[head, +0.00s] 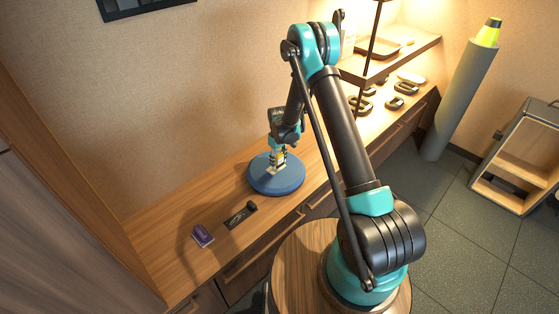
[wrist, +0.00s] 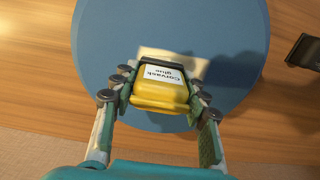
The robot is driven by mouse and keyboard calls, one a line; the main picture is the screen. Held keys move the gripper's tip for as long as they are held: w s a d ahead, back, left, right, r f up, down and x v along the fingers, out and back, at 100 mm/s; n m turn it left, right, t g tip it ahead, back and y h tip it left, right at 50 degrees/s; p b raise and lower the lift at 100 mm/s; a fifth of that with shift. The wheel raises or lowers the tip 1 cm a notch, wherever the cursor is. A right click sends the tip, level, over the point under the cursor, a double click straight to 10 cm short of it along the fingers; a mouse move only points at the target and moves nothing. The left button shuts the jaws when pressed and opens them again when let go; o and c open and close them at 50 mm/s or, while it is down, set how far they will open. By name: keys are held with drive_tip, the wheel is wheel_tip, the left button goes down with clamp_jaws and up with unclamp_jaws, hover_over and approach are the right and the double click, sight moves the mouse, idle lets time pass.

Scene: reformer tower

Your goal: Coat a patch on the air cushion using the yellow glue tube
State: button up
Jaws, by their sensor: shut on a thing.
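The air cushion (head: 277,187) is a flat blue disc on the wooden counter; it fills the upper middle of the wrist view (wrist: 170,25). A pale cream patch (wrist: 196,69) lies on the cushion, partly hidden behind the tube. The yellow glue tube (wrist: 160,90) has a white label with text and a dark band at its far end. My gripper (wrist: 156,88) is shut on the tube, one finger on each side, above the cushion and patch. In the head view my gripper (head: 278,157) is over the cushion. Whether the tube touches the patch I cannot tell.
A purple object (head: 203,236) and a small dark tray (head: 240,217) with a dark item lie left of the cushion. Several dark ring-like items (head: 396,103) and a shelf (head: 405,52) stand at the back right.

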sight(278, 155)
drive_tip(key=shift+w+d+r, duration=0.1)
drive_tip(key=shift+w+d, duration=0.95)
drive_tip(key=shift+w, duration=0.05)
drive_tip(key=shift+o, duration=0.2)
drive_tip(key=shift+s+a+f, duration=0.2)
drive_tip(key=shift+s+a, duration=0.9)
drive_tip(key=shift+s, duration=0.05)
drive_tip(key=shift+c, duration=0.6)
drive_tip(key=shift+r, duration=0.1)
drive_tip(key=shift+r, duration=2.9)
